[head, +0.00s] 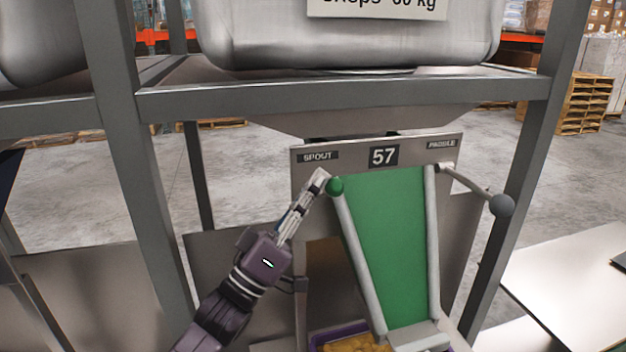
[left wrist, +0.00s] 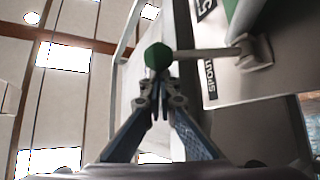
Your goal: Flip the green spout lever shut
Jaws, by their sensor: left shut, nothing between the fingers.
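The green spout lever shows as a green knob (head: 334,186) at the upper left of the green chute (head: 388,240), below the SPOUT label (head: 318,156). In the left wrist view the green knob (left wrist: 158,56) sits on a pale rod (left wrist: 208,53) running right to a bracket on the panel. My left gripper (head: 322,178) is shut and empty, its tips right beside the knob. In the left wrist view the closed fingertips (left wrist: 160,80) are just below the knob; I cannot tell whether they touch. My right gripper is not in view.
A grey-knobbed paddle lever (head: 502,205) sticks out right of the chute. Steel frame posts (head: 128,150) flank the station, and a bulk bag (head: 350,35) rests above. A purple crate (head: 340,334) with yellow contents stands under the chute. A pale table (head: 570,285) is at right.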

